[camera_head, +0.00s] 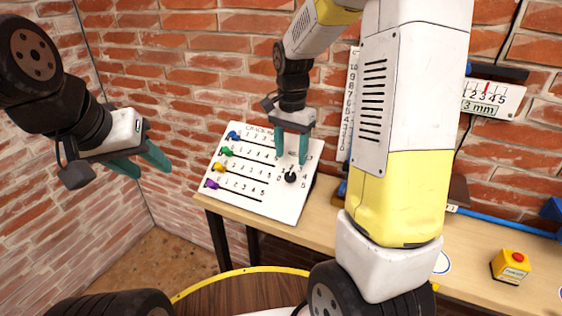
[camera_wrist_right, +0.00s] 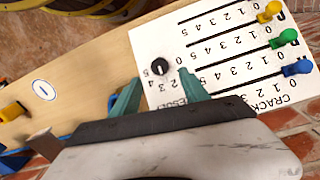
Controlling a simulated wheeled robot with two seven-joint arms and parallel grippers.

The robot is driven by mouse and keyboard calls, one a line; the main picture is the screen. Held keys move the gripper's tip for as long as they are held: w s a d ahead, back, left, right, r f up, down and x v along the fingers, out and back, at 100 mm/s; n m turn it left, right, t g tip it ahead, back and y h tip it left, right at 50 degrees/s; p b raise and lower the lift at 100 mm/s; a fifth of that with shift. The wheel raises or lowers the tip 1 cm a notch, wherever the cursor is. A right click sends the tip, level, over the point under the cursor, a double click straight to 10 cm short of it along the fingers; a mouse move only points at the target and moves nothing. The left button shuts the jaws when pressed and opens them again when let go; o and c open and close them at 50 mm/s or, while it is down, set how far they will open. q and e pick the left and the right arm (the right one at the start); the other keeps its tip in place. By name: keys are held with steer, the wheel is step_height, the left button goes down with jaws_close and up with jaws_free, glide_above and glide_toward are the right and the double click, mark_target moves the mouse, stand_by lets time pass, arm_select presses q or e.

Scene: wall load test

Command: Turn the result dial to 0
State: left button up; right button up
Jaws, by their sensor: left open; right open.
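The result dial (camera_head: 290,177) is a small round black knob with numbers around it, at the lower right of the white crack board (camera_head: 240,199). In the right wrist view the dial (camera_wrist_right: 159,67) appears upside down, with a pale pointer mark; I cannot tell surely which number it points to. My right gripper (camera_head: 291,158) is open, its two teal fingers just above the dial in the head view. In the right wrist view the fingers (camera_wrist_right: 158,88) stand apart on either side of the dial, with no visible contact. My left gripper (camera_head: 150,168) is open and empty, left of the board.
The board carries sliders with blue (camera_head: 234,135), green (camera_head: 227,151), yellow (camera_head: 219,167) and purple (camera_head: 212,183) knobs. It rests on a wooden table (camera_head: 470,235) against a brick wall. A yellow box with a red button (camera_head: 511,265) stands at right. A gauge reading 3 mm (camera_head: 490,100) is on the wall.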

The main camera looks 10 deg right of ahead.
mark_target(290, 175)
step_height(290, 175, down, 7)
steer(key=shift+r, duration=0.1)
stand_by(0.3)
jaws_close()
